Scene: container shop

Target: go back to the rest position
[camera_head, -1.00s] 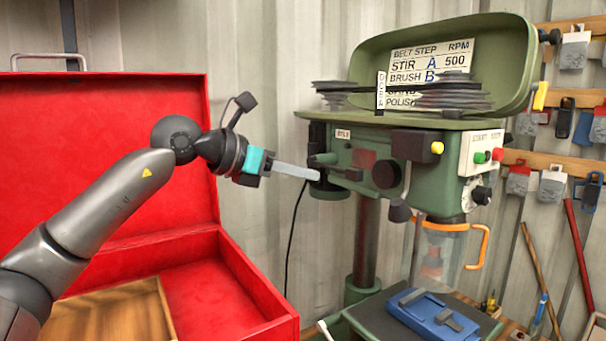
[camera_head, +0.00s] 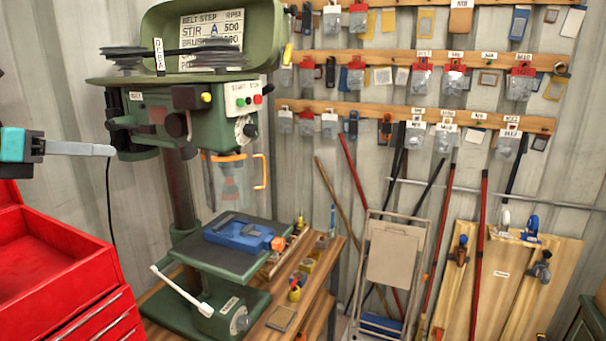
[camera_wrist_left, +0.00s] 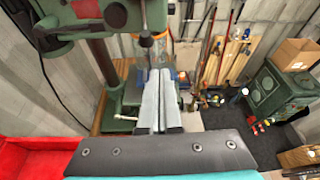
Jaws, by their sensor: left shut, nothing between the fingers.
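My left gripper (camera_head: 112,150) comes in from the left edge in the head view, with a teal band and long pale fingers. The fingers are together and empty, left of the green drill press (camera_head: 152,108) and above the red tool chest (camera_head: 50,262). In the left wrist view my left gripper (camera_wrist_left: 160,80) shows its two fingers side by side, pressed together, with nothing between them. The drill press column and head also show there at the upper left (camera_wrist_left: 97,60). My right gripper is in neither view.
A blue vise (camera_head: 238,232) sits on the press table above a wooden bench (camera_head: 325,285). Tool boards (camera_head: 420,118) hang on the corrugated wall. A folded step stool (camera_head: 392,255) and leaning poles stand right. A green cabinet (camera_wrist_left: 283,92) bearing a cardboard box (camera_wrist_left: 297,55) shows in the wrist view.

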